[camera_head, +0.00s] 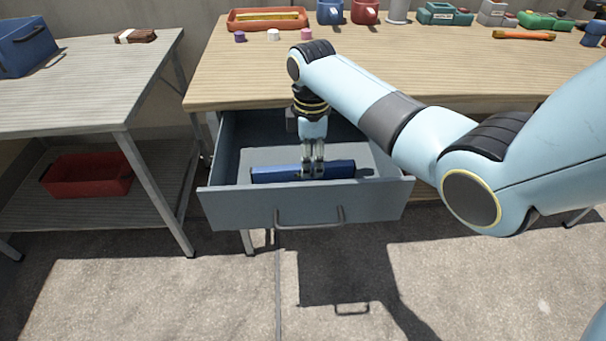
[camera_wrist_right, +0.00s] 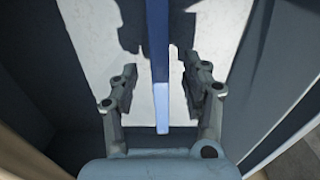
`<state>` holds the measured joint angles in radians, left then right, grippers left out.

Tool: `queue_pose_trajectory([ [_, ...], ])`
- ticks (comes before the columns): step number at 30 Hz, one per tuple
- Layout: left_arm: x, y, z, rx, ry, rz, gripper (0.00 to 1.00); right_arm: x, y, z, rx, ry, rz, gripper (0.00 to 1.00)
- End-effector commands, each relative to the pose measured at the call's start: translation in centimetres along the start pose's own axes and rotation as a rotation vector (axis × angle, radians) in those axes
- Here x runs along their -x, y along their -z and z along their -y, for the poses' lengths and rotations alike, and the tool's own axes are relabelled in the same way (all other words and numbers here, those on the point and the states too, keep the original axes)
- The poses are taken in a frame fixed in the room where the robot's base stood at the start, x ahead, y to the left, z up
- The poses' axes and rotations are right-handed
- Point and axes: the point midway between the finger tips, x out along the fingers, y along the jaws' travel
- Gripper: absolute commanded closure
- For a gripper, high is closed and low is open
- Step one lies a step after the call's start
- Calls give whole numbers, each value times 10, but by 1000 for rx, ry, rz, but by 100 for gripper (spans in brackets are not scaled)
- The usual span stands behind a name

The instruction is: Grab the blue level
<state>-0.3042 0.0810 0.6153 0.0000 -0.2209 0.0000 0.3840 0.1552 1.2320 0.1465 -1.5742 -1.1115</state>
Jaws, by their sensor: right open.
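The blue level (camera_head: 275,174) is a long blue bar lying in the open grey drawer (camera_head: 300,211), along the drawer's front. My right gripper (camera_head: 313,174) points down into the drawer at the level, a little right of its middle in the head view. In the right wrist view the level (camera_wrist_right: 158,60) runs between the two open fingers of my right gripper (camera_wrist_right: 162,88), with a gap on each side. Its near end looks lit. The fingers hide a small part of the level in the head view. My left gripper is out of view.
The wooden workbench (camera_head: 240,70) stands above the drawer, with an orange tray (camera_head: 267,27), mugs and small cases along its back. A grey side table (camera_head: 90,95) at left bears a blue bin (camera_head: 25,45), with a red bin (camera_head: 88,176) on its lower shelf.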

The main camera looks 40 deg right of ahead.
Motion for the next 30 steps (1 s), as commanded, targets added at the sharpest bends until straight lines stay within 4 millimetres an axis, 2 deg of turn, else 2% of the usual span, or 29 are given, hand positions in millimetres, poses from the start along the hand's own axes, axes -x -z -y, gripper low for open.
queue_pose_trajectory([
  [1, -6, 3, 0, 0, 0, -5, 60, -12, 0, 1, 0, 3, 1, 53],
  [4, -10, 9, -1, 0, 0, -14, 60, -23, 0, 1, 0, 2, 1, 53],
  [13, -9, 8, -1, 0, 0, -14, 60, -26, 0, 0, 0, 0, 0, 54],
  [23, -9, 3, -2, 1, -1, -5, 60, -26, 0, 0, 0, 0, 0, 97],
  [24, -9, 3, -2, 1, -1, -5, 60, -26, 0, 0, 0, 0, 0, 100],
  [30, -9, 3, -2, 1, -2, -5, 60, -26, 0, 0, 0, -1, 0, 100],
])
